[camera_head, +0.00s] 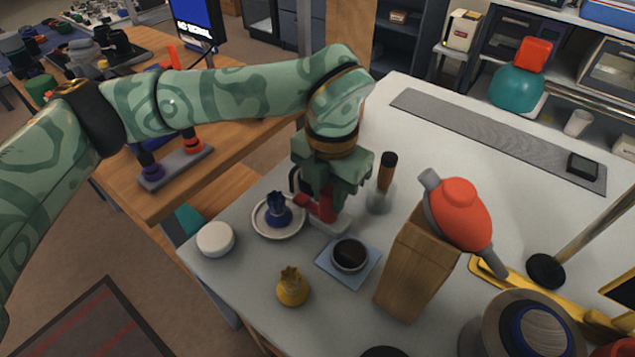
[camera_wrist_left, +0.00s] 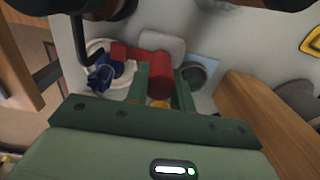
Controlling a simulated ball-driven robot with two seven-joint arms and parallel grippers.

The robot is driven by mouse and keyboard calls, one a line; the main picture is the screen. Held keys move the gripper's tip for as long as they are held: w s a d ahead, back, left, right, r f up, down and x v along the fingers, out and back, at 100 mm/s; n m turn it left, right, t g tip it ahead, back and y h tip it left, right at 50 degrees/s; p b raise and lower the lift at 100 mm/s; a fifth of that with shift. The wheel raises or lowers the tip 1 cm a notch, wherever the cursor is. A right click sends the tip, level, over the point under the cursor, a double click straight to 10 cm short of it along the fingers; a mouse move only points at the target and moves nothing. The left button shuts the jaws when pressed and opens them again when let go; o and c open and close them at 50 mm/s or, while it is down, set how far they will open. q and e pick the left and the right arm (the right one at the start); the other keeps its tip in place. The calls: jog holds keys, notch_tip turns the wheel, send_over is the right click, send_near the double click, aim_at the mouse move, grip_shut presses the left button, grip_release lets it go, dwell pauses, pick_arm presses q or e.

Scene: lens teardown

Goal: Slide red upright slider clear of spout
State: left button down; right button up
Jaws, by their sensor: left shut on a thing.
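My left gripper (camera_head: 325,190) reaches down over the white table. In the left wrist view its two green fingers (camera_wrist_left: 160,92) are shut on a red upright cylinder (camera_wrist_left: 159,75), which I take as the red slider. A little red (camera_head: 326,210) shows below the gripper in the head view. A smaller red block (camera_wrist_left: 122,52) sits beside the cylinder, above a pale base (camera_head: 333,225). A dark curved tube (camera_wrist_left: 80,42), perhaps the spout, bends down left of the fingers, apart from the cylinder. The gripper hides much of this stand. My right gripper is out of view.
A blue crown-shaped piece (camera_head: 278,212) rests on a white saucer (camera_head: 258,222). A dark cup (camera_head: 350,255) stands on a blue mat (camera_head: 327,263). A wooden block (camera_head: 410,275), a brown-handled tool (camera_head: 387,170) and a yellow piece (camera_head: 292,288) stand close by.

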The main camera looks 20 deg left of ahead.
pick_arm(q)
jog(key=shift+s+d+r, duration=0.2)
jog(key=shift+s+d, duration=0.1)
jog(key=shift+d, duration=0.35)
jog(key=shift+d+f, duration=0.1)
jog(key=shift+d, duration=0.05)
jog(key=shift+f, duration=0.1)
jog(key=c, duration=1.2)
grip_release()
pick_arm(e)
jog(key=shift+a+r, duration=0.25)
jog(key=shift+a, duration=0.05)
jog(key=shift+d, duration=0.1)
